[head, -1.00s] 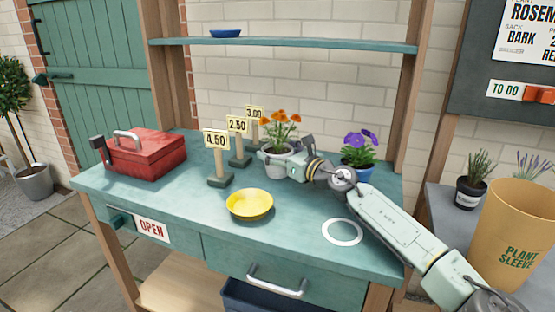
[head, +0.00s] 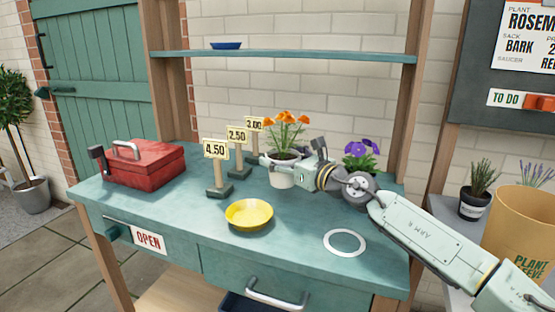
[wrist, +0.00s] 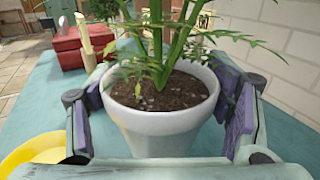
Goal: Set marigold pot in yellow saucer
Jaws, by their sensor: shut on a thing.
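The marigold pot (head: 284,176) is a white pot with orange flowers, upright at the back middle of the bench. My gripper (head: 284,163) is shut on it, with one finger on each side of its rim. In the wrist view the white pot (wrist: 160,125) with dark soil and green stems sits between the purple pads of my gripper (wrist: 165,110). Whether its base touches the bench is hard to tell. The yellow saucer (head: 249,214) lies empty on the bench, in front and to the left of the pot. Its edge also shows at lower left in the wrist view (wrist: 32,156).
Price signs (head: 217,170) stand just left of the pot. A red toolbox (head: 146,165) is at the bench's left. A purple-flowered pot (head: 360,160) stands behind my arm. A white ring (head: 344,242) marks the front right. The bench between pot and saucer is clear.

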